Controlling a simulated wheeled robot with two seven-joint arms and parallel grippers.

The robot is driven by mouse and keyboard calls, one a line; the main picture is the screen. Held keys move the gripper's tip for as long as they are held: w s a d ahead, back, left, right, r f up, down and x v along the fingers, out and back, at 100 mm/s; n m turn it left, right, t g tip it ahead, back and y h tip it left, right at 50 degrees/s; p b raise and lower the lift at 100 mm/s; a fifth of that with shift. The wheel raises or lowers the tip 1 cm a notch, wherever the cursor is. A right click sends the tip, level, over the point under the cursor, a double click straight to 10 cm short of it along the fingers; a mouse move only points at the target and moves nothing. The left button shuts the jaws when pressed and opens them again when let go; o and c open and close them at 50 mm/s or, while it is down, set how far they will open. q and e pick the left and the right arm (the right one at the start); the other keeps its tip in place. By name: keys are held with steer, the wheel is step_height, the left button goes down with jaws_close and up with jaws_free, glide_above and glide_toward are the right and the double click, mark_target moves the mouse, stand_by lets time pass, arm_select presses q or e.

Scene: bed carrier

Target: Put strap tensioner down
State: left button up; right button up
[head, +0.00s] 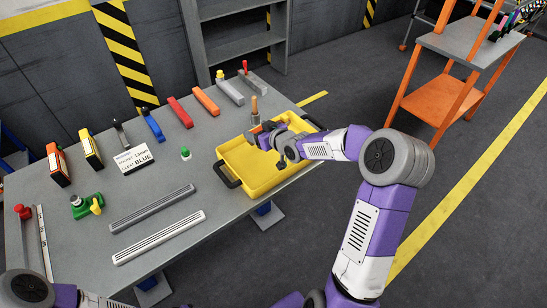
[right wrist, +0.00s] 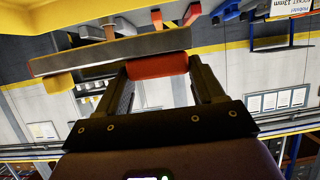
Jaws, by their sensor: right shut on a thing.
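My right gripper (head: 270,137) is at the yellow tray (head: 232,160) on the table, over its far part. In the right wrist view its two fingers (right wrist: 160,82) are shut on a red cylindrical piece (right wrist: 158,66), which I take to be the strap tensioner's grip. A long dark grey bar (right wrist: 105,52) with a yellow end lies just past the red piece; I cannot tell whether it belongs to it. In the head view my gripper and wrist hide most of the held thing. My left gripper is out of view.
A brown upright handle (head: 254,106) stands just behind my gripper. Red (head: 180,112), orange (head: 206,100) and blue (head: 153,124) tools line the back of the grey table (head: 230,205). Two metal rails (head: 158,238) lie left of the tray. An orange cart (head: 450,85) stands at right.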

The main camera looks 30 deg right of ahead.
steer(key=d, duration=0.4)
steer(key=b, duration=0.5)
glide_above(270, 157)
step_height(270, 157, down, 10)
steer(key=shift+s+f, duration=0.1)
steer(key=shift+f, duration=0.1)
steer(key=shift+f, duration=0.2)
steer(key=o, duration=1.2)
steer(key=shift+r, duration=0.15)
